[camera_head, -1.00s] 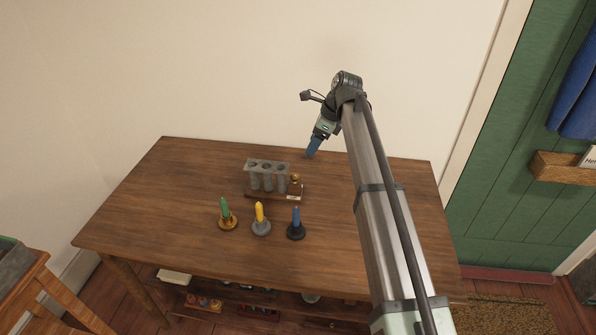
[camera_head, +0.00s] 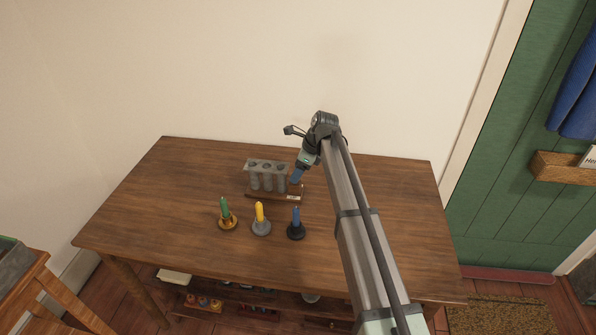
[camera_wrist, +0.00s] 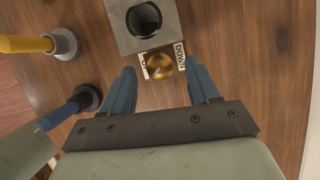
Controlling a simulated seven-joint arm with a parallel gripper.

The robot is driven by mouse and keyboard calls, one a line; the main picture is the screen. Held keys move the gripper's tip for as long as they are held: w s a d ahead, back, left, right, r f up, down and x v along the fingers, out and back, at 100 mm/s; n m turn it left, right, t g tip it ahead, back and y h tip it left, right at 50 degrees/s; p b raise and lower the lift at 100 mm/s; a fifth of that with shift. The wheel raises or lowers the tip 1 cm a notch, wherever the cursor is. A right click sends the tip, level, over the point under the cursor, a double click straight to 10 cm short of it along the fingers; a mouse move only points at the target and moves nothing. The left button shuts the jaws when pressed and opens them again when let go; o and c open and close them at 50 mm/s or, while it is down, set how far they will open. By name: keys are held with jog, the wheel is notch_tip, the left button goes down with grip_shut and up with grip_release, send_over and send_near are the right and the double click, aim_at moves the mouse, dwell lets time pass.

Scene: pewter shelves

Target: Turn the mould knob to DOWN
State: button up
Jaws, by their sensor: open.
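The grey candle mould (camera_head: 268,166) stands on a wooden base (camera_head: 272,196) on the table, and its end tube shows in the wrist view (camera_wrist: 143,20). The brass mould knob (camera_wrist: 158,67) sits beside that end, on a pale label. DOWN reads on the label's right side (camera_wrist: 180,56); the left side is mostly covered by the knob. My gripper (camera_wrist: 162,78) is open, its two blue fingers on either side of and just short of the knob, holding nothing. In the head view my gripper (camera_head: 296,178) is at the mould's right end and hides the knob.
In front of the mould stand a green candle (camera_head: 225,208), a yellow candle (camera_head: 259,212) and a blue candle (camera_head: 296,217) in round holders. The table (camera_head: 180,190) is clear to the left. The wall is behind.

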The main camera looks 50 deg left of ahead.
jog(key=shift+f, duration=0.25)
jog(key=shift+c, duration=0.2)
jog(key=c, duration=1)
jog(key=shift+a+n, duration=0.1)
jog(key=shift+n, duration=0.2)
jog(key=shift+a+n+g+h, duration=0.1)
jog(key=shift+n+g+h, duration=0.25)
jog(key=shift+n, duration=0.45)
jog(key=shift+w+a+n+g+h, duration=0.1)
jog(key=shift+n+g+h, duration=0.4)
jog(key=shift+n, duration=1.4)
jog(key=shift+h, duration=0.25)
jog(key=shift+t, duration=0.25)
